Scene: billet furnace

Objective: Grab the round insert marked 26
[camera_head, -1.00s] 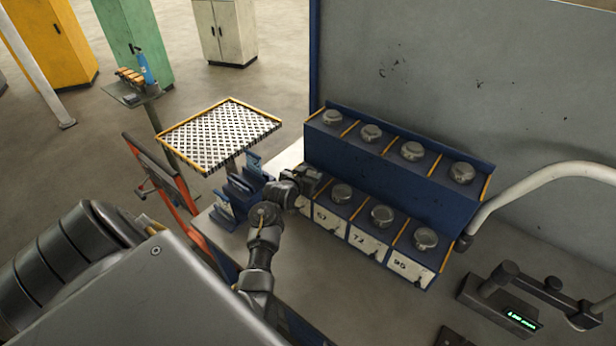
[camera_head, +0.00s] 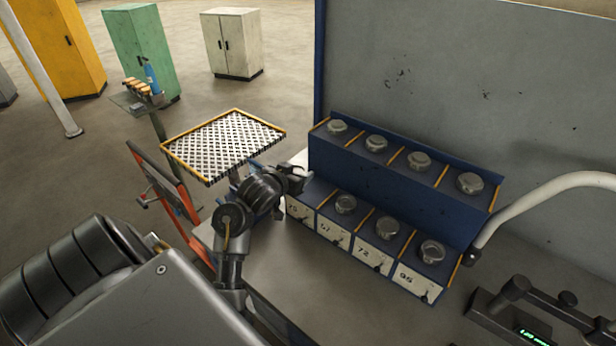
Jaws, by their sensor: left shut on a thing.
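A blue two-tier rack (camera_head: 390,187) holds several round grey metal inserts in separate compartments. I cannot read a 26 on any insert; the front-left label (camera_head: 298,210) is too small to read surely. My left gripper (camera_head: 298,180) is just above the front-left compartment, shut on a round insert that is mostly hidden by the fingers. No insert shows in that compartment. My right gripper is out of view.
A yellow-edged grate tray (camera_head: 228,140) stands behind my left arm. A pipe (camera_head: 540,205) curves down right of the rack. A device with a green display (camera_head: 532,338) sits at the lower right. The grey bench (camera_head: 330,290) is clear in front of the rack.

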